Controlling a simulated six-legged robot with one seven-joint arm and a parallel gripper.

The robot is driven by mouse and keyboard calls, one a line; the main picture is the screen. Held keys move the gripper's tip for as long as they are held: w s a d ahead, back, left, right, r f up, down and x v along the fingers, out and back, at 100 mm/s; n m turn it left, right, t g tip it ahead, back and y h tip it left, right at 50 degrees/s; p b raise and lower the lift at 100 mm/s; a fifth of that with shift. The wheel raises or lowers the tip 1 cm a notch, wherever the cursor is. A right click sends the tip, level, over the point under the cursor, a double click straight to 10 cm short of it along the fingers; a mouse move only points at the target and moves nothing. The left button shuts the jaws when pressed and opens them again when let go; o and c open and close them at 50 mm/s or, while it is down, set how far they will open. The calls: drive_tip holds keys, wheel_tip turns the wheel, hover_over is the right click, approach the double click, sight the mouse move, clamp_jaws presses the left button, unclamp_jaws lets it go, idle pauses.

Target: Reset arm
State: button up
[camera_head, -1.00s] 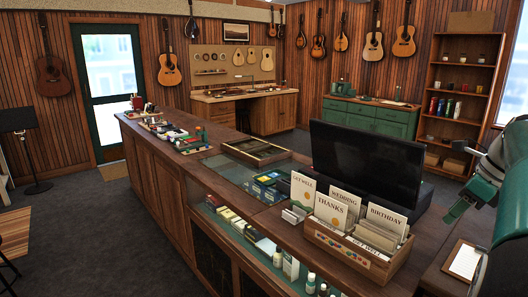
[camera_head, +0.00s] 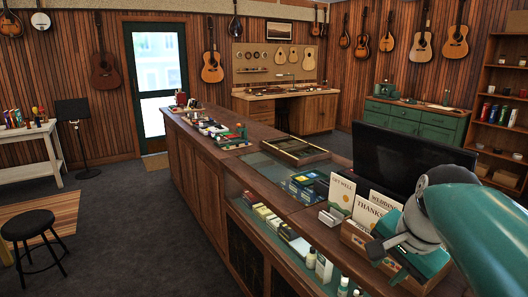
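My arm reaches in from the right edge of the picture, with green and grey parts. Its end, with my gripper (camera_head: 378,247), is in front of the card box, near the counter's right end. The fingers are small and dark here, and I cannot tell whether they are open or shut. Nothing held can be made out.
The long wooden counter (camera_head: 195,158) carries a dark monitor (camera_head: 400,160), a framed tray (camera_head: 290,150) and small goods. A black stool (camera_head: 28,226) and a music stand (camera_head: 73,110) stand left. Dark floor (camera_head: 130,225) left of the counter is mostly clear.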

drive_tip(key=s+a+f+n+t, duration=0.1)
drive_tip(key=s+a+f+n, duration=0.6)
drive_tip(key=a+n, duration=0.3)
drive_tip(key=shift+s+a+f+n, duration=0.2)
drive_tip(key=shift+f+n, duration=0.25)
drive_tip(key=shift+n, duration=0.65)
drive_tip(key=shift+d, duration=0.15)
